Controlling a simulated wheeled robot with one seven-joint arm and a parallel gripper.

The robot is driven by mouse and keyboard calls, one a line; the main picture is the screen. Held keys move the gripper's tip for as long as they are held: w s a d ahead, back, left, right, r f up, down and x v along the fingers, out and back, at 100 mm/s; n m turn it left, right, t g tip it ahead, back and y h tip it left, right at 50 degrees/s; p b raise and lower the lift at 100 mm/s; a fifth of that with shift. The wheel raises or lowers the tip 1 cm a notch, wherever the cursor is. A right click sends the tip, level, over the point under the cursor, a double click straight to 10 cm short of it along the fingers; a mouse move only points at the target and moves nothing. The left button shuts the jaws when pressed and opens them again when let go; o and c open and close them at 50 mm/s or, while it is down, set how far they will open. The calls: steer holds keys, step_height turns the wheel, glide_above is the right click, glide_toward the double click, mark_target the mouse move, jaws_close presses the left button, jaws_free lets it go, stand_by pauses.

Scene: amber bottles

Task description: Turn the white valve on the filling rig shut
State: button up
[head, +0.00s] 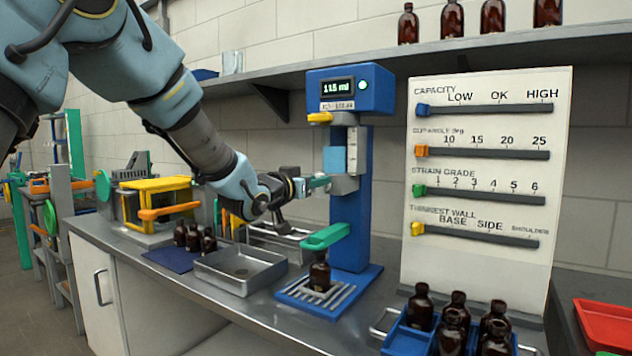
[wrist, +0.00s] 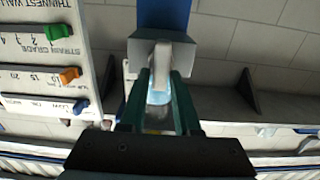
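The filling rig (head: 350,227) is a blue column on a blue base with a lit display. My gripper (head: 318,183) is at the left of its grey valve block (head: 345,184), about halfway up the column. In the wrist view the white valve (wrist: 161,84) is a pale handle standing out from the grey block. My green fingers (wrist: 161,78) lie along both sides of it, and it appears to fill the gap between them. In the head view the handle is hidden behind my gripper. An amber bottle (head: 320,274) stands upright on the rig's base, below a green arm (head: 325,237).
A white board with coloured sliders (head: 490,180) stands right of the rig. A blue crate of amber bottles (head: 396,338) is in front of it. A metal tray (head: 240,276) lies left of the rig. A shelf (head: 450,52) with bottles runs above.

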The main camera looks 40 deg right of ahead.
jaws_close()
steer(key=shift+f+b, duration=0.1)
steer(key=shift+b, duration=0.35)
steer(key=m+b, duration=0.4)
steer(key=b, duration=0.1)
steer(key=s+f+m+b, duration=0.1)
steer(key=m+b, duration=0.4)
steer(key=b, duration=0.1)
steer(key=m+b, duration=0.4)
steer(key=b, duration=0.2)
steer(key=shift+s+d+f+m, duration=0.15)
steer(key=shift+m, duration=0.15)
steer(key=shift+s+m+b, duration=0.1)
steer(key=shift+m+b, duration=1.7)
steer(key=shift+m, duration=0.4)
